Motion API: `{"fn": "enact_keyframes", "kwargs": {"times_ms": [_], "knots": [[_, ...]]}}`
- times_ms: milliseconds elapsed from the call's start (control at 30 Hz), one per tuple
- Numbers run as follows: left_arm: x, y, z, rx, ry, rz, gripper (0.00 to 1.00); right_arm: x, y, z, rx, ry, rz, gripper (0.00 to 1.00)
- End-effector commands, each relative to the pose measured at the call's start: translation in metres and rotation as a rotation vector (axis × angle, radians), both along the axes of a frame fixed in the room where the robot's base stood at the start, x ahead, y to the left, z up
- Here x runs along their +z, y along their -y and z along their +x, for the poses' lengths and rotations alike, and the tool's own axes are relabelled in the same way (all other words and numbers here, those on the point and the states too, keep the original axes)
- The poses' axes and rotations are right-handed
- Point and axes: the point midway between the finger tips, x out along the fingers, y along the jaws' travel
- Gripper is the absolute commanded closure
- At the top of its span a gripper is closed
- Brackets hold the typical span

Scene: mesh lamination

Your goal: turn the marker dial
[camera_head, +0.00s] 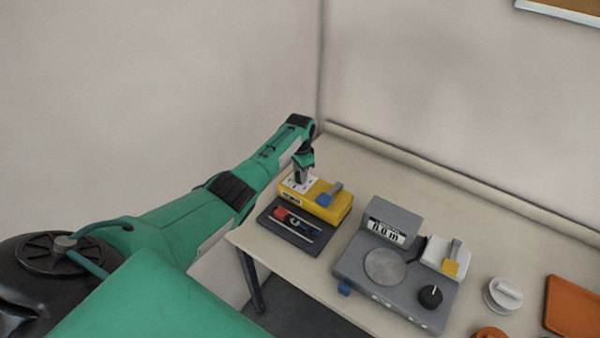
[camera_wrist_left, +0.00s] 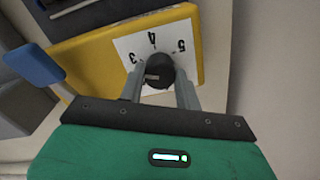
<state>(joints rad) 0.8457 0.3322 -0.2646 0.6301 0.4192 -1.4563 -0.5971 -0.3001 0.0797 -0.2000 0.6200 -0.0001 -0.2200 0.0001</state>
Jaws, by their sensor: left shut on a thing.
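The marker dial is a dark round knob (camera_wrist_left: 158,72) on a white plate (camera_wrist_left: 128,44) with printed numbers, of which 3, 4 and 5 show in the left wrist view. The plate sits on a yellow box (camera_head: 334,207) with a blue-ended lever, at the table's left end. My left gripper (camera_wrist_left: 160,84) reaches down over the box and is shut on the knob, one finger at each side. In the head view the gripper (camera_head: 303,178) hides the knob. My right gripper is in neither view.
A dark tray (camera_head: 277,234) with small coloured pieces lies before the yellow box. A grey device (camera_head: 394,280) with a display, round plate and black knob stands to the right. White and orange round parts and an orange tray (camera_head: 573,306) lie farther right. A wall runs behind the table.

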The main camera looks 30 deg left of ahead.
Motion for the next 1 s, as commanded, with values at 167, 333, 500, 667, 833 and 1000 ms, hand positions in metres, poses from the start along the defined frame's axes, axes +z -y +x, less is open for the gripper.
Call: {"fn": "enact_keyframes", "kwargs": {"times_ms": [167,333,500,667,833,1000], "knots": [[-0.0009,0.0003,-0.0003,-0.059,0.000,-0.001,0.89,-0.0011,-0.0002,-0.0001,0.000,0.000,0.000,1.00],[-0.0008,0.0003,-0.0003,-0.084,0.000,-0.001,0.89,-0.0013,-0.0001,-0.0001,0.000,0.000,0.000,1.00],[-0.0007,0.0004,-0.0003,-0.090,0.000,-0.001,0.89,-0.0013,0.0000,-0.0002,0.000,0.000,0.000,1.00],[-0.0007,0.0004,-0.0004,-0.089,0.000,-0.001,0.89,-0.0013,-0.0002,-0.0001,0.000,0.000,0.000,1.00],[-0.0006,0.0004,-0.0003,-0.089,0.000,-0.001,0.49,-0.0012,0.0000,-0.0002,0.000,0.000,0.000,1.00],[-0.0004,0.0002,-0.0002,-0.089,0.000,-0.001,0.45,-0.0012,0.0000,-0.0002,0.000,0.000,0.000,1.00]]}}
